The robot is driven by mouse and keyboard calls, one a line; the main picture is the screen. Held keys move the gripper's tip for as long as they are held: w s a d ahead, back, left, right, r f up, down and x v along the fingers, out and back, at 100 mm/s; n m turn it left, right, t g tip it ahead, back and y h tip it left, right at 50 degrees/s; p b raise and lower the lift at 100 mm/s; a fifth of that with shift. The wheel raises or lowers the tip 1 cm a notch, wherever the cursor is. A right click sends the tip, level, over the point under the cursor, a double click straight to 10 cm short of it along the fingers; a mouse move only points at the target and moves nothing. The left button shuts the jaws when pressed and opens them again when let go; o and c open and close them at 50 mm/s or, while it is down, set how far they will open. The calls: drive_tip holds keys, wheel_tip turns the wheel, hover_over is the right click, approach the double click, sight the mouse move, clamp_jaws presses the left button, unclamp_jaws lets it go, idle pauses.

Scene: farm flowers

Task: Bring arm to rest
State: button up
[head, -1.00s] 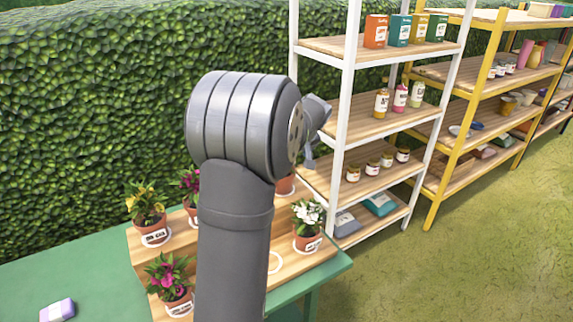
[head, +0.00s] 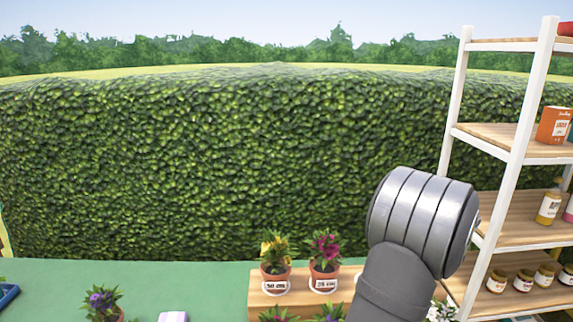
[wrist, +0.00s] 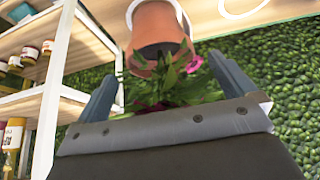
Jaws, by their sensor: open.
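My gripper (wrist: 168,88) shows at the bottom of the wrist view, its two fingers spread apart. A terracotta pot (wrist: 157,25) with green leaves and pink flowers appears upside down there. Its leaves show between the fingers, behind the gripper's front edge; I cannot tell whether anything touches. In the head view my arm rises at the lower right, and the gripper is hidden behind it or out of frame. A yellow-flowered pot (head: 275,268) and a pink-flowered pot (head: 324,262) stand side by side on the wooden stand (head: 262,300).
A purple-flowered plant (head: 103,303) and a pale lilac block (head: 173,317) are on the green table (head: 150,275). A white-framed shelf (head: 507,165) with jars and boxes stands close to the right of my arm. A hedge (head: 200,165) runs behind the table.

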drive_tip(key=x, duration=0.5)
drive_tip(key=shift+w+a+f, duration=0.1)
drive_tip(key=shift+f, duration=0.1)
wheel_tip(320, 180, up, 3)
drive_tip(key=shift+f, duration=0.1)
drive_tip(key=shift+r, duration=0.55)
